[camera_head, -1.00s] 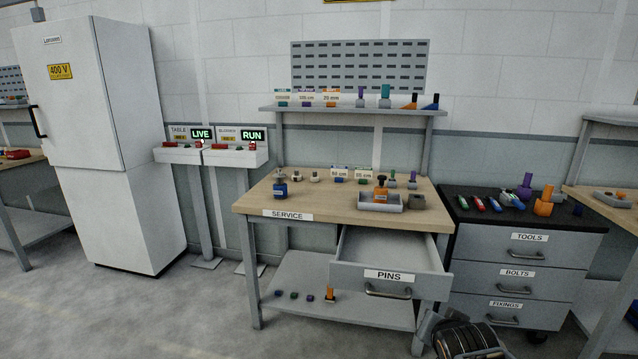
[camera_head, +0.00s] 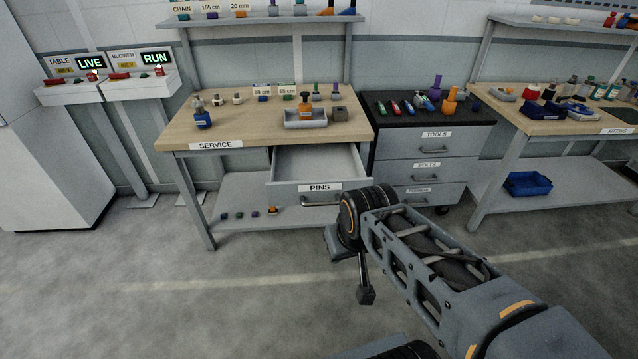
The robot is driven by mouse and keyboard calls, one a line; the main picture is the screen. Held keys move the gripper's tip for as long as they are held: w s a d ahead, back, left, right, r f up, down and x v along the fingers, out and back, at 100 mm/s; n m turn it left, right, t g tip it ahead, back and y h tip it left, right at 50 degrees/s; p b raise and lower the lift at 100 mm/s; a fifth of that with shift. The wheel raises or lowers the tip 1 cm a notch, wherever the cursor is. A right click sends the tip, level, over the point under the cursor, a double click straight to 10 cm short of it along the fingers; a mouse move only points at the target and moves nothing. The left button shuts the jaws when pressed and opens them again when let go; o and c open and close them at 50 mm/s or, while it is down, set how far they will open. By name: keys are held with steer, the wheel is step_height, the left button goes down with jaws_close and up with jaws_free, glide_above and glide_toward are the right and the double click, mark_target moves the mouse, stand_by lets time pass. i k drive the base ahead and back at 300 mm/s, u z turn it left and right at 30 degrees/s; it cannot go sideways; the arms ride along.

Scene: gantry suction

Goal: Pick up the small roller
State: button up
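I cannot single out the small roller for certain. Two small pale pieces with dark tops, a left one (camera_head: 213,100) and a right one (camera_head: 237,98), stand upright near the back left of the service bench (camera_head: 240,130). They are too small to identify. My arm reaches in from the lower right. At its far end, a dark part that looks like my gripper (camera_head: 364,294) hangs down over the floor, in front of the bench and well apart from everything on it. Its fingers cannot be made out, and nothing is seen held in it.
The PINS drawer (camera_head: 318,187) stands pulled out and looks empty inside. A grey tray (camera_head: 306,123) with an orange piece and a blue bottle (camera_head: 202,114) stand on the bench. A black-topped tool cabinet (camera_head: 432,142) stands to the right. The floor in front is clear.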

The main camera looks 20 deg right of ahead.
mark_target(237, 100)
steer(key=u, duration=0.55)
steer(key=i, duration=1.05)
steer(key=u, duration=0.5)
steer(key=i, duration=1.1)
steer(key=z, duration=0.6)
steer(key=i, duration=0.85)
steer(key=z, duration=0.45)
